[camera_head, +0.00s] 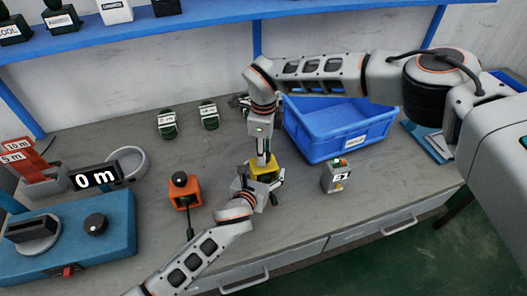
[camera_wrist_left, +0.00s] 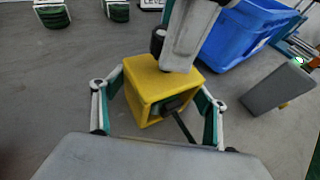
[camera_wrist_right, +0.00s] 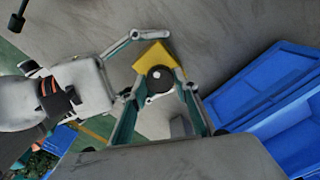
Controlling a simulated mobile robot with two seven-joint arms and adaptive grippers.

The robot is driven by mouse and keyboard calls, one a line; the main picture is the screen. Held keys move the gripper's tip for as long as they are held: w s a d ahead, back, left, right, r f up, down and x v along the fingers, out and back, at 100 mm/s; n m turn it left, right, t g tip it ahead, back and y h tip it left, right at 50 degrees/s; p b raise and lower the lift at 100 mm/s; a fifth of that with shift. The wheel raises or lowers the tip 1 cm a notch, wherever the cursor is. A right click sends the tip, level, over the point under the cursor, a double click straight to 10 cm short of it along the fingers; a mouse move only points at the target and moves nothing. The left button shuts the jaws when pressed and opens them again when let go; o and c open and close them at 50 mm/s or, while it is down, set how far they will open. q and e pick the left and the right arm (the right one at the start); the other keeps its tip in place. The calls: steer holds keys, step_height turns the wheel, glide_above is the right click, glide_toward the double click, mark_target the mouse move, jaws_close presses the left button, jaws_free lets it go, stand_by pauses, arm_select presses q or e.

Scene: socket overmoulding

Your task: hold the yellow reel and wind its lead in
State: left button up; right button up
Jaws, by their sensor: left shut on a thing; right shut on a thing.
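The yellow reel (camera_head: 259,172) is a box-shaped body just above the bench near its middle; whether it touches the bench is unclear. My left gripper (camera_head: 257,183) is shut on its body, one finger on each side, as the left wrist view shows on the yellow reel (camera_wrist_left: 152,88). A dark lead (camera_wrist_left: 184,128) comes out of the opening in its near face. My right gripper (camera_head: 264,160) comes from above and is shut on the black knob (camera_wrist_right: 160,78) on the reel's top. Most of the knob is hidden in the head view.
An orange reel (camera_head: 184,190) stands to the left, a grey unit marked E1 (camera_head: 337,178) to the right. A blue crate (camera_head: 330,145) stands behind. A blue machine (camera_head: 110,228) and a display reading 0 m (camera_head: 96,178) are at the left. Two dark green reels (camera_head: 209,118) stand at the back.

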steer(key=m, duration=0.4)
steer(key=shift+m, duration=0.3)
steer(key=m, duration=0.5)
steer(key=shift+m, duration=0.3)
steer(key=m, duration=2.7)
steer(key=shift+m, duration=0.3)
